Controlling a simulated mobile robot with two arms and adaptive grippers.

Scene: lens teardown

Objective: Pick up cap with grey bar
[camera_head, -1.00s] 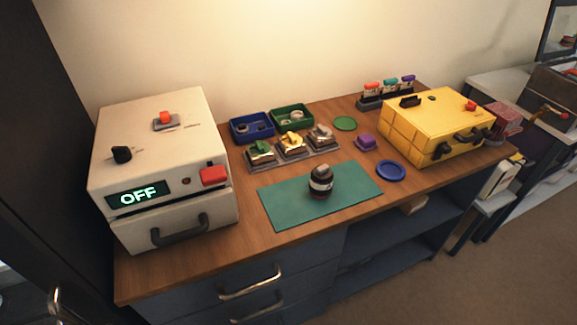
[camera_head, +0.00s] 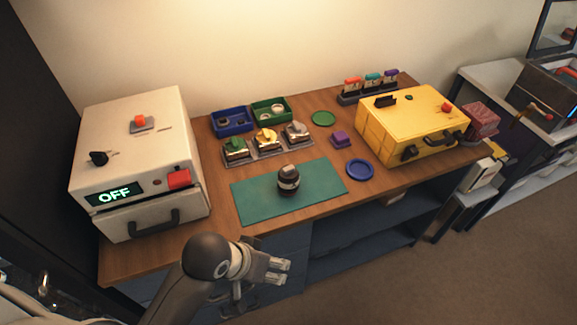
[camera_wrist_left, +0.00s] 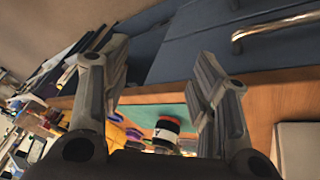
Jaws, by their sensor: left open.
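A tray (camera_head: 267,154) behind the mat holds three small metallic blocks with coloured tops: green (camera_head: 235,147), yellow (camera_head: 266,138) and a grey bar-like top (camera_head: 296,130) at the right end. A dark lens-like cylinder (camera_head: 288,181) with a pale band and greyish top stands upright on the green mat (camera_head: 250,204). I cannot tell which piece is the cap with the grey bar. My left gripper (camera_head: 279,269) is open and empty, in front of the table's front edge and below the mat. The left wrist view shows its spread fingers (camera_wrist_left: 160,85) and the cylinder (camera_wrist_left: 167,128) beyond them.
A white machine (camera_head: 135,150) reading OFF stands left, a yellow case (camera_head: 410,120) right. Blue (camera_head: 232,121) and green (camera_head: 271,109) bins stand behind the tray. A blue disc (camera_head: 360,169), purple block (camera_head: 341,138) and green disc (camera_head: 323,118) lie right of it.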

